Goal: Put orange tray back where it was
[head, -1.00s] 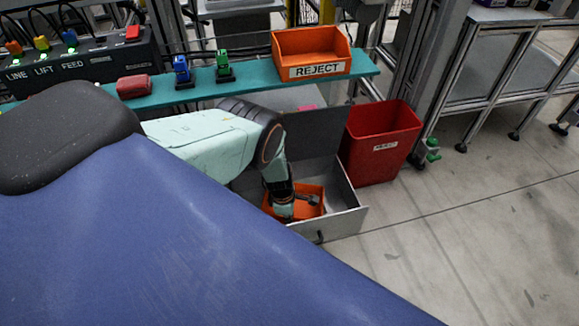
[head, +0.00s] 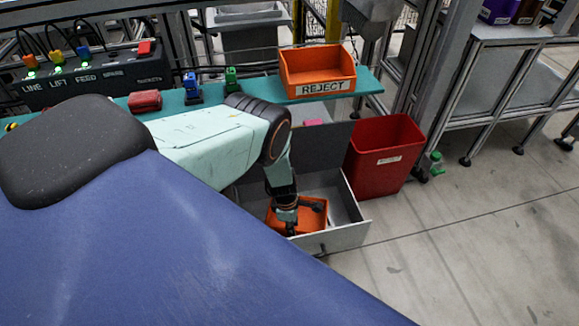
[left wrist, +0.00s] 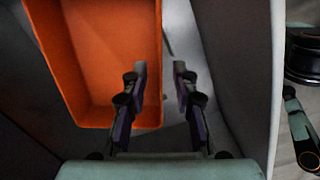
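A small orange tray (head: 314,218) lies in the open grey drawer (head: 338,238), toward its left side. The tray also fills the upper left of the left wrist view (left wrist: 108,50). My left gripper (head: 290,222) reaches down into the drawer at the tray. In the left wrist view my left gripper (left wrist: 160,70) is open, one finger over the tray's inside and the other outside its right wall. The wall runs between the fingers with a gap visible, so they do not look closed on it. My right gripper is not in view.
An orange REJECT bin (head: 318,70) stands on the teal shelf (head: 262,90) above the drawer. A red bin (head: 383,158) stands right of the drawer. A control box (head: 95,75) and a red block (head: 145,101) are at left.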

